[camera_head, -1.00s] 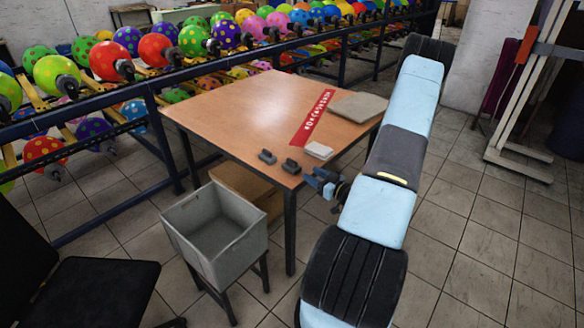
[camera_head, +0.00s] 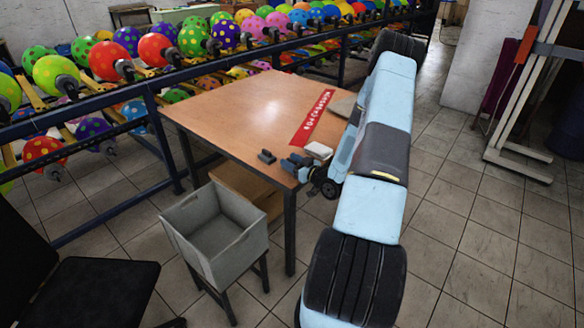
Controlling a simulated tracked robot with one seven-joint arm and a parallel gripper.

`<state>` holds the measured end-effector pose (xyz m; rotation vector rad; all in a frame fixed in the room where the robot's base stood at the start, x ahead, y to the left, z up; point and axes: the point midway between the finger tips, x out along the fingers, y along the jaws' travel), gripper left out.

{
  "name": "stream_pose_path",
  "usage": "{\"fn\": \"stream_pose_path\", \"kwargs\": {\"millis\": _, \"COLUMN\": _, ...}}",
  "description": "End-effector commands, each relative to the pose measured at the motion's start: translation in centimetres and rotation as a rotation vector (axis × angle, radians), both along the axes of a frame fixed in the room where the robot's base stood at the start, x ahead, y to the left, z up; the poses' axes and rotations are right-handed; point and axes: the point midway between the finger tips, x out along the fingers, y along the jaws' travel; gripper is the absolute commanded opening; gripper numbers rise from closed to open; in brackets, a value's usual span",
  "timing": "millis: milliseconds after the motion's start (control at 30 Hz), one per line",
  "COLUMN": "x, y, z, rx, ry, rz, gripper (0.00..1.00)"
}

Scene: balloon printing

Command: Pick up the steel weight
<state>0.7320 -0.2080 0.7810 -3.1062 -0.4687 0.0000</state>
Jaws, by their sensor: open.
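A small dark grey block (camera_head: 267,156), which looks like a steel weight, lies near the front edge of the wooden table (camera_head: 235,100). My gripper (camera_head: 291,162) is open at the table's front corner, just right of this block and apart from it. A second similar dark block lay at the spot where my gripper is now; the gripper covers it, and I cannot tell whether the fingers are around it or touching it.
A pale block (camera_head: 318,150) sits right beside my gripper. A red strip with white marks (camera_head: 312,117) and a grey slab (camera_head: 344,106), partly hidden by my arm, lie behind. A grey bin (camera_head: 215,235) stands below the front edge. The table's left half is clear.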

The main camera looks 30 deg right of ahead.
Motion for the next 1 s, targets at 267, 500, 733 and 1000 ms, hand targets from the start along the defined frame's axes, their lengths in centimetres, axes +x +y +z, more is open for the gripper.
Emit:
{"fn": "stream_pose_path", "kwargs": {"millis": 267, "x": 1.7, "y": 0.5, "z": 0.0, "rx": 0.000, "ry": 0.000, "rz": 0.000, "gripper": 0.47}}
{"fn": "stream_pose_path", "kwargs": {"millis": 500, "x": 1.7, "y": 0.5, "z": 0.0, "rx": 0.000, "ry": 0.000, "rz": 0.000, "gripper": 0.33}}
{"fn": "stream_pose_path", "kwargs": {"millis": 733, "x": 1.7, "y": 0.5, "z": 0.0, "rx": 0.000, "ry": 0.000, "rz": 0.000, "gripper": 0.11}}
{"fn": "stream_pose_path", "kwargs": {"millis": 1000, "x": 1.7, "y": 0.5, "z": 0.0, "rx": 0.000, "ry": 0.000, "rz": 0.000, "gripper": 0.00}}
